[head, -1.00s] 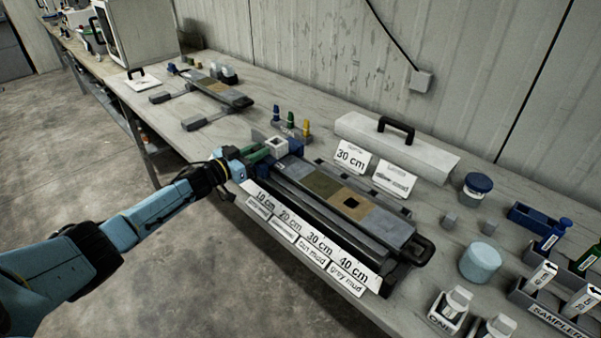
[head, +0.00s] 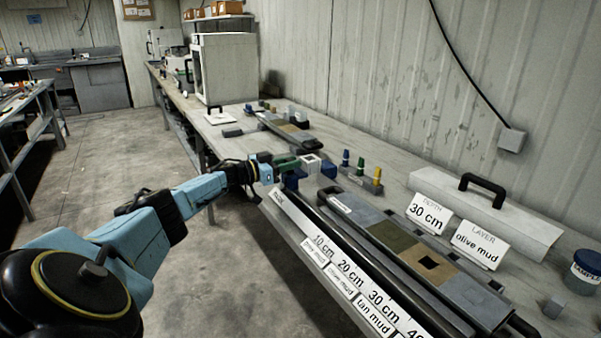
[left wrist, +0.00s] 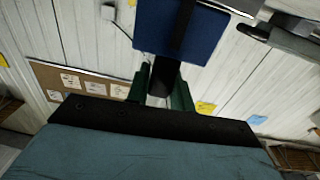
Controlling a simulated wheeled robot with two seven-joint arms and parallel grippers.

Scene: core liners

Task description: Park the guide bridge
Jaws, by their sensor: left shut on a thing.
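The guide bridge (head: 310,166) looks like a white block with a square opening between blue end blocks. It stands at the far left end of the long split core liner (head: 392,238), which shows grey, olive and tan sections and a dark square hole. My left gripper (head: 285,163) reaches in from the left with its green fingers at the bridge's left side. In the left wrist view, the gripper's green fingers (left wrist: 163,90) are shut on a dark post below a blue block (left wrist: 190,32) of the bridge. Whether the bridge touches its support is unclear. My right gripper is out of view.
Depth labels (head: 345,275) line the liner's front side. Small coloured pegs (head: 361,165) stand behind the bridge. Signs (head: 428,212) and a white handled cover (head: 490,220) are at the back right. A second core tray (head: 285,127) lies farther along the bench.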

